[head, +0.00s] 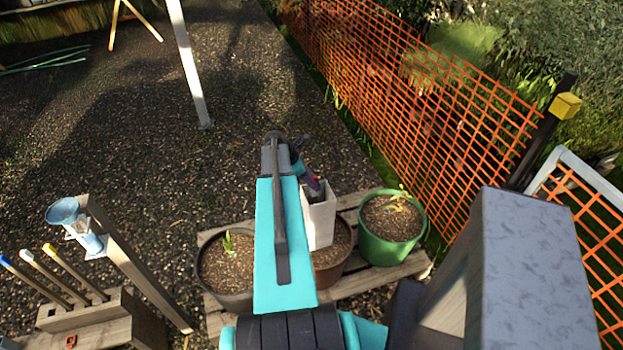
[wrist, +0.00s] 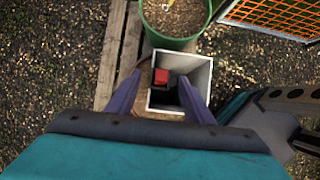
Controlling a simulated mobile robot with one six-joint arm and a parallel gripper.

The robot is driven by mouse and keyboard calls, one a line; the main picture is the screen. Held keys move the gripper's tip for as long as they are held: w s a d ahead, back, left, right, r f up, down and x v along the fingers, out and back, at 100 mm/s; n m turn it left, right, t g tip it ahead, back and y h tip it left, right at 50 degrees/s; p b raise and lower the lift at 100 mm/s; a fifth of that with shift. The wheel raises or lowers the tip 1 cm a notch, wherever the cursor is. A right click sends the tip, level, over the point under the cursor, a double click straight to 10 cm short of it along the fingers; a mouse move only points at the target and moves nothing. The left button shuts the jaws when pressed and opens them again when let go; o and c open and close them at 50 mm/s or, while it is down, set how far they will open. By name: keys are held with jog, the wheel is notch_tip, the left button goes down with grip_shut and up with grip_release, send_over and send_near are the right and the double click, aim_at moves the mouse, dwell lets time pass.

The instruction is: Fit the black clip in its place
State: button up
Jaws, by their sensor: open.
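I cannot pick out the black clip for certain in either view. A tall white box (head: 319,222) stands upright among the plant pots, and the wrist view looks down into its open top (wrist: 204,78). Inside are a small red block (wrist: 161,76) and a dark shape beside it, too shadowed to name. My gripper (wrist: 159,77) is open, its two purple fingers apart at the box mouth. In the head view my gripper (head: 313,182) is partly hidden by my arm at the box's top. I see nothing held between the fingers.
A green pot (head: 419,252) stands right of the box, a dark pot (head: 226,292) left, on a wooden pallet (head: 350,290). A wooden block (head: 85,312) holds several coloured-tip rods. A blue funnel-like holder (head: 64,211) sits by a post. Orange mesh fence (head: 400,90) runs along the right.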

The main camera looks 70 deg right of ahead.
jog(key=shift+r, duration=0.1)
jog(key=b+v, duration=0.3)
jog(key=v, duration=1)
jog(key=shift+w+r, duration=0.2)
jog(key=shift+r, duration=0.05)
jog(key=shift+a, duration=0.15)
dwell(0.5)
